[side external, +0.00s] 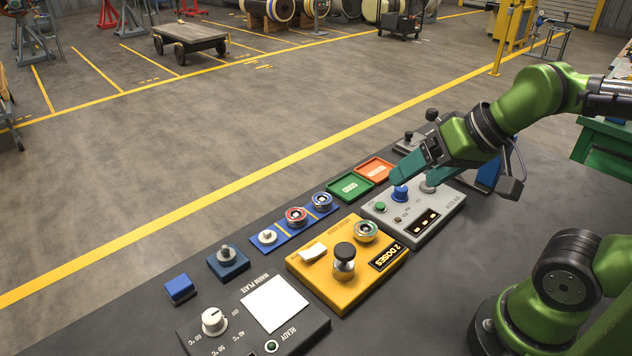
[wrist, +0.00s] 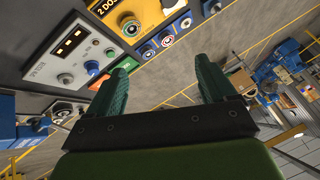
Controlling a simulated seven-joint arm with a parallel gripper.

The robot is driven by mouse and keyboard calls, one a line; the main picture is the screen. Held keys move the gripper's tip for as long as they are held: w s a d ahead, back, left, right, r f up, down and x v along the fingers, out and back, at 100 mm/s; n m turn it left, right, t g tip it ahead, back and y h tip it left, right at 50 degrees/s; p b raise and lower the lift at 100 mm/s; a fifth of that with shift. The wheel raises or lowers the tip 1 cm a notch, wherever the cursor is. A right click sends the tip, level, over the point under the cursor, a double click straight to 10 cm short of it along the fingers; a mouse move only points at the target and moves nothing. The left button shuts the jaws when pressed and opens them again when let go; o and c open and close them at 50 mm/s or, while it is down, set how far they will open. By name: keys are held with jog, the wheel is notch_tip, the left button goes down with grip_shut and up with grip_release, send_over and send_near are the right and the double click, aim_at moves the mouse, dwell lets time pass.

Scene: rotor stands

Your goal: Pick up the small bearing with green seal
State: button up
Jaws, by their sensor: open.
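The small bearing with green seal (side external: 365,231) sits on the right rear part of the yellow dispenser box (side external: 313,277), behind the "2 DOSES" display.
A blue tray (side external: 267,248) holds a red-sealed bearing (side external: 296,216), a blue-sealed bearing (side external: 322,201) and a white knobbed piece. Green (side external: 350,187) and orange (side external: 375,170) trays lie behind the grey box. A black-knobbed post (side external: 344,260) rises beside the green-sealed bearing. The warm plate (side external: 274,303) stands in front.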

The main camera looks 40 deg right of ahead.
aim_at(366, 228)
jog(key=w+d+f+n+g+h, duration=0.25)
jog(key=w+n+g, duration=0.35)
jog(key=w, duration=0.3)
jog(key=shift+y, duration=0.35)
jog(key=f, duration=0.5)
jog(key=w+f, duration=0.1)
jog(key=f, duration=0.5)
jog(key=w+f, duration=0.1)
jog(key=f, duration=0.5)
jog(key=c, duration=1.3)
notch_tip(366, 228, up, 13)
